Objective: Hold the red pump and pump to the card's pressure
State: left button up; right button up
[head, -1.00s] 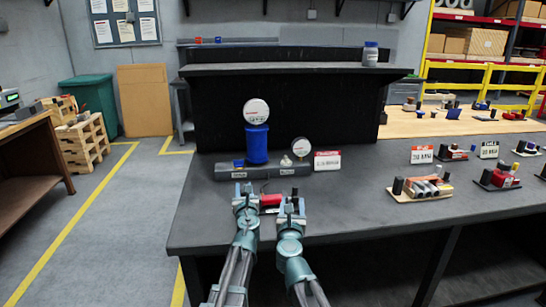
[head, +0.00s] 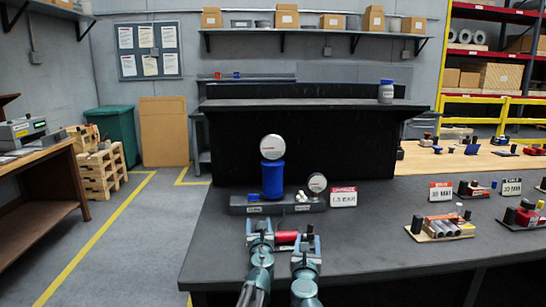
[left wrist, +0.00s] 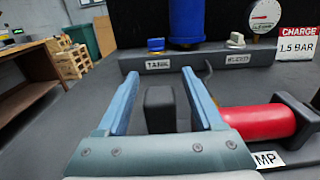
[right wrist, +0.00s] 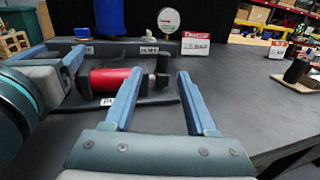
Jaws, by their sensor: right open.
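The red pump (head: 286,238) lies on the bench between my grippers; it shows in the left wrist view (left wrist: 262,122) and right wrist view (right wrist: 108,80). My left gripper (head: 260,226) is open, with a dark upright block (left wrist: 160,108) between its fingers and gaps on both sides. My right gripper (head: 306,242) is open at the pump's right end; a dark upright post (right wrist: 163,68) shows beyond and between its fingertips. The red-and-white charge card (left wrist: 297,45) appears to read 1.5 BAR. The small round gauge (head: 317,183) stands left of the card; its needle is too small to read.
A blue tank (head: 272,180) with a large gauge (head: 272,148) on top stands behind the pump on a grey base with a blue knob (left wrist: 156,45) and a white knob (left wrist: 236,41). Other cards and part sets (head: 440,228) sit to the right. Bench between is clear.

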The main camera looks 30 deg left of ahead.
dwell(0.3)
pick_arm(q)
jog(key=v, duration=1.2)
jog(key=shift+f, duration=0.1)
